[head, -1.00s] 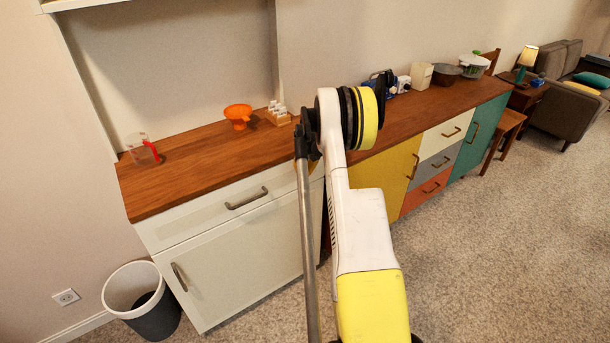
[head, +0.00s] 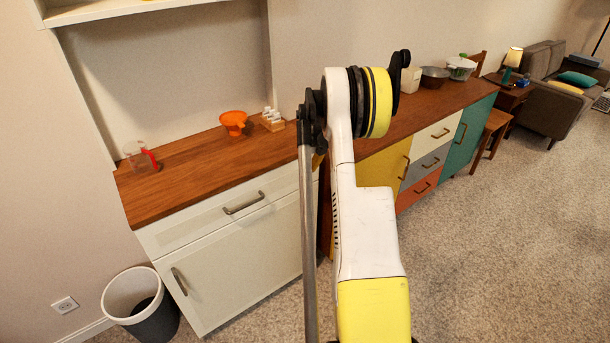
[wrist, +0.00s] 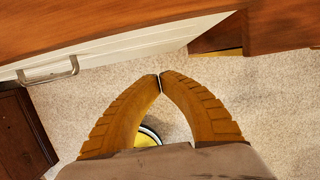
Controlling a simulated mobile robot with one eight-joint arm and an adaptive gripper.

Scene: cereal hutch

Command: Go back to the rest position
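My gripper (wrist: 160,80) shows in the wrist view with its two tan fingers meeting at the tips. Nothing is visible between them. It points down over the carpet, in front of the wooden counter edge (wrist: 130,20). In the head view my raised arm hides the gripper itself.
The counter (head: 190,170) over white cabinets carries a measuring cup (head: 142,158), an orange funnel-like item (head: 233,122) and a small rack of shakers (head: 271,118). A waste bin (head: 140,305) stands at the lower left. Carpet (head: 500,240) at the right is clear.

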